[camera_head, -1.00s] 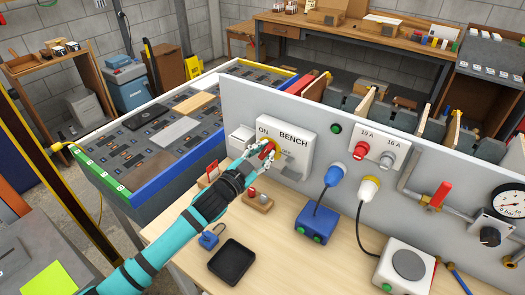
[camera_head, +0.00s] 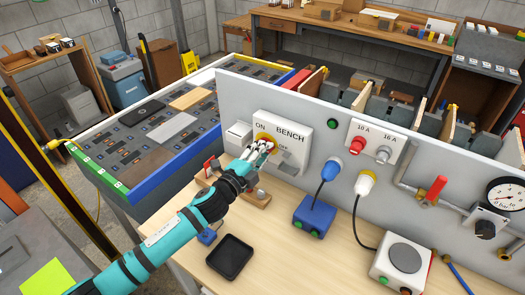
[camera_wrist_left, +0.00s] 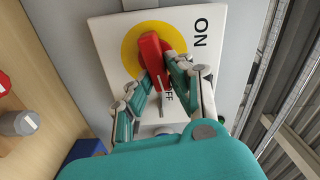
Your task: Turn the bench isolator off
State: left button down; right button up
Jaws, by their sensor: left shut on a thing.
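The bench isolator (camera_head: 291,133) is a pale box on the grey upright panel, marked ON, OFF and BENCH. Its red handle (camera_wrist_left: 151,50) sits on a yellow disc (camera_wrist_left: 131,51) in the left wrist view. The handle lies between the fingers of my left gripper (camera_wrist_left: 167,78), which is shut on it. The handle's lower end points towards the OFF mark, slightly tilted in that view. In the head view my left gripper (camera_head: 261,147) covers most of the handle, and part of the yellow disc shows above the fingers. My right gripper is out of view.
Below the panel, the wooden bench holds a black tray (camera_head: 230,257), a blue padlock (camera_head: 207,236), a blue socket box (camera_head: 314,217) and a white unit (camera_head: 403,262). Red and grey knobs (camera_head: 357,145) and a red lever (camera_head: 436,190) are to the right.

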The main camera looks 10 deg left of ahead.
pick_arm(q)
jog(key=shift+f+m, duration=0.2)
jog(key=shift+m, duration=0.9)
jog(key=c, duration=1.2)
grip_release()
jog(key=shift+c, duration=0.2)
jog(key=v, duration=1.2)
jog(key=shift+f, duration=0.1)
